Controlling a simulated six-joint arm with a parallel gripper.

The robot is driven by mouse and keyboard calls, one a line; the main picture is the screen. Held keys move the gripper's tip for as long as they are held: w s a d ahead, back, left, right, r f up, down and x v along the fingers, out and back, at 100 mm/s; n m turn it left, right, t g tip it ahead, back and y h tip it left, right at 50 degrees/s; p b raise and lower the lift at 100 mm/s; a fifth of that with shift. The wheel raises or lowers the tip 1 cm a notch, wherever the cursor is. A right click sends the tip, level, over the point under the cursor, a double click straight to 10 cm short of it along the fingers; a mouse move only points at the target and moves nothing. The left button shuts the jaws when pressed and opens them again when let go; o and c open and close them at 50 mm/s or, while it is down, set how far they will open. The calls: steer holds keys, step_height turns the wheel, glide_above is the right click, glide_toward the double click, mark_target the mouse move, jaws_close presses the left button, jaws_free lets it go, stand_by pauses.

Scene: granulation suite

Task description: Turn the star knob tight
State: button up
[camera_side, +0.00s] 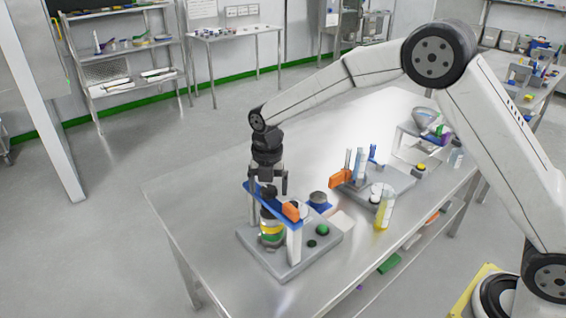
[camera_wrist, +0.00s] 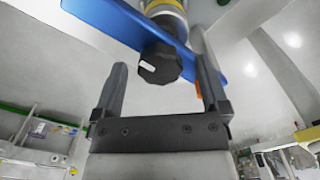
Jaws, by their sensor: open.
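The star knob (camera_wrist: 160,63) is black and lobed, with a short white mark on its face. It sits on a blue crossbar (camera_wrist: 120,20). In the side view the crossbar (camera_side: 258,192) spans a grey base, and the knob's dark top (camera_side: 268,191) is small there. A stack with yellow and green bands (camera_side: 271,230) stands under the bar. My gripper (camera_side: 268,186) points down over the knob, open. In the wrist view its two fingers (camera_wrist: 162,72) stand to either side of the knob, with a gap on each side. Contact is not visible.
An orange block (camera_side: 291,211) is at the bar's right end. The grey base plate (camera_side: 290,262) carries green and black buttons (camera_side: 323,230). A second fixture with an orange block (camera_side: 341,178) and a yellow vial (camera_side: 383,212) stand to the right. The table's left part is clear.

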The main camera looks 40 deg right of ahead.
jaws_close()
